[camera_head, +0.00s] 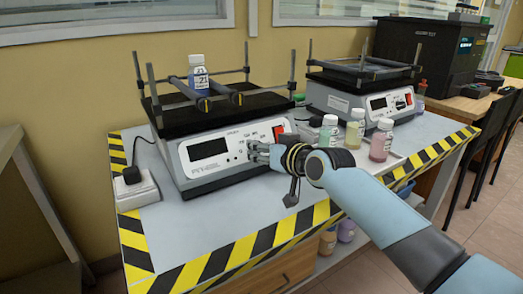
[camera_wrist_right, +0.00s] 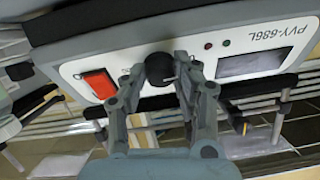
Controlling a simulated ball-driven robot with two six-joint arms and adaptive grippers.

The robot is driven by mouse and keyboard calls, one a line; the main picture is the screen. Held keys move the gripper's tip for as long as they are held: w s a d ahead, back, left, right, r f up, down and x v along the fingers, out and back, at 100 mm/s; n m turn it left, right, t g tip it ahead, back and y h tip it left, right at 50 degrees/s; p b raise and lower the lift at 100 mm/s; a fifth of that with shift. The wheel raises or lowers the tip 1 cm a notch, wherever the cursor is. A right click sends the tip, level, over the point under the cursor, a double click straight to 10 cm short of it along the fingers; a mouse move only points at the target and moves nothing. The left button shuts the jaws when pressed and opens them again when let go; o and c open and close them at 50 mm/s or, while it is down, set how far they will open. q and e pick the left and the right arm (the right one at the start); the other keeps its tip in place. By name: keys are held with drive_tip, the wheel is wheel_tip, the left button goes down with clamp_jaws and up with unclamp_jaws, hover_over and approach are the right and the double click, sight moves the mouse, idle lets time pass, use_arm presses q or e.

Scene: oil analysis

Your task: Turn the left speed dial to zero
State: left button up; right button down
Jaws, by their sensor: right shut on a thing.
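The left shaker (camera_head: 222,163) stands on the table with its front panel facing me. Its black speed dial (camera_wrist_right: 160,67) is a round knob between the red switch and the dark display in the right wrist view. My right gripper (camera_head: 256,152) is at this panel in the head view, where it hides the dial. In the wrist view my right gripper (camera_wrist_right: 158,80) is shut on the dial, with one finger on each side. The dial's setting cannot be read. My left gripper is not in view.
A bottle (camera_head: 198,75) stands on the left shaker's platform between bars. A second shaker (camera_head: 365,100) stands behind to the right. A power block (camera_head: 137,192) sits at the left.

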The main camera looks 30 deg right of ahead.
drive_tip(key=c, duration=1)
unclamp_jaws()
drive_tip(key=v, duration=1.2)
drive_tip(key=shift+f, duration=0.1)
